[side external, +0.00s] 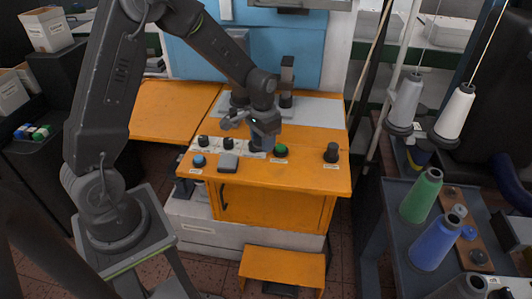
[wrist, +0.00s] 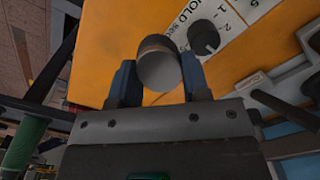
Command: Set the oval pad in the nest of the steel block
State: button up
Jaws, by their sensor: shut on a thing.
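My gripper (side external: 258,143) is low over the front of the orange bench, close to its knobs. A grey block (side external: 228,163) sits on the bench to the left of my gripper. I cannot tell whether it is the steel block, and no nest shows clearly.
Black knobs (side external: 203,141) stand on a white label strip. A blue button (side external: 198,161), a green button (side external: 281,150) and a large dark knob (side external: 331,153) stick up from the bench. A dark upright fixture (side external: 286,85) stands behind. The bench's left side (side external: 165,110) is clear.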

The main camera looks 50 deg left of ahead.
aim_at(266, 160)
jog(key=shift+w+d+f, duration=0.25)
jog(key=shift+d+f, duration=0.15)
jog(key=shift+f, duration=1.9)
jog(key=shift+f, duration=0.15)
jog(key=o, duration=0.7)
